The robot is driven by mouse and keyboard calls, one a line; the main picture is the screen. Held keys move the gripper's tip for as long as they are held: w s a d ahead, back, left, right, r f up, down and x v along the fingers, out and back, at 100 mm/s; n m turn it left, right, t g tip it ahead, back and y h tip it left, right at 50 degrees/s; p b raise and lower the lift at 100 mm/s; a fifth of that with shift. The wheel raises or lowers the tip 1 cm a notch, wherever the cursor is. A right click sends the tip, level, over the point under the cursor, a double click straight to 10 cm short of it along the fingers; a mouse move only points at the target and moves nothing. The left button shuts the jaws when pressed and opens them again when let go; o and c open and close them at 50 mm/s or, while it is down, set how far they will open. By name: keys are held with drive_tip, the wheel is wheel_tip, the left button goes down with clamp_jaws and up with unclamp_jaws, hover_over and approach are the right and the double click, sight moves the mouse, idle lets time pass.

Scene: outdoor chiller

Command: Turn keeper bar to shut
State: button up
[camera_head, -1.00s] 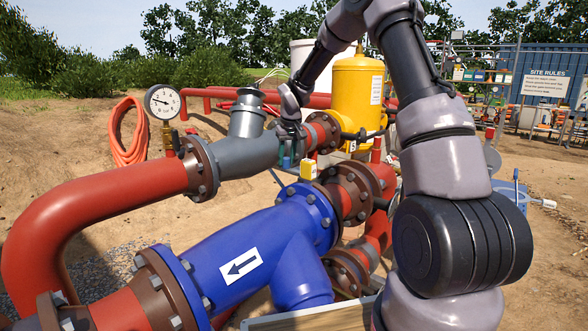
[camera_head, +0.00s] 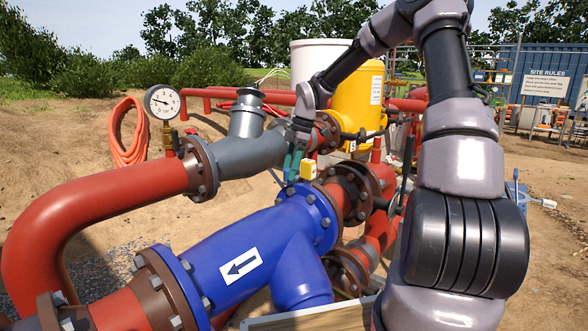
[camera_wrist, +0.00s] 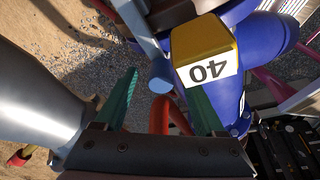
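My gripper (camera_head: 291,172) is open, with its teal fingers pointing down above the blue pipe body (camera_head: 215,262). In the wrist view my gripper (camera_wrist: 160,84) has its fingers apart with nothing clamped between them. A grey bar (camera_wrist: 140,28) with a blue rounded end (camera_wrist: 160,76) reaches toward the gap between the fingertips. I cannot tell for sure that this is the keeper bar. A yellow block (camera_wrist: 205,50) with a white "40" label sits close by the right finger. The yellow block also shows in the head view (camera_head: 308,170), just right of the fingers.
A grey pipe branch (camera_head: 247,152) lies left of my gripper and fills the left of the wrist view. A pressure gauge (camera_head: 162,102) stands at the left. A yellow vessel (camera_head: 357,98) stands behind. Brown flanges (camera_head: 350,190) lie close on the right.

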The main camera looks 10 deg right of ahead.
drive_tip(key=o, duration=0.5)
drive_tip(key=shift+c, duration=0.2)
drive_tip(key=v, duration=0.7)
drive_tip(key=shift+w, duration=0.1)
drive_tip(key=v, duration=1)
drive_tip(key=s+d+r+m+t, duration=0.1)
drive_tip(key=s+r+m+t, duration=0.2)
drive_tip(key=s+m, duration=0.8)
drive_tip(key=s+d+r+m+t+h, duration=0.1)
drive_tip(key=s+m+t, duration=0.3)
drive_tip(key=s+m, duration=0.8)
drive_tip(key=s+r, duration=0.1)
drive_tip(key=s, duration=0.5)
drive_tip(key=shift+s+r, duration=0.2)
drive_tip(key=shift+r, duration=0.15)
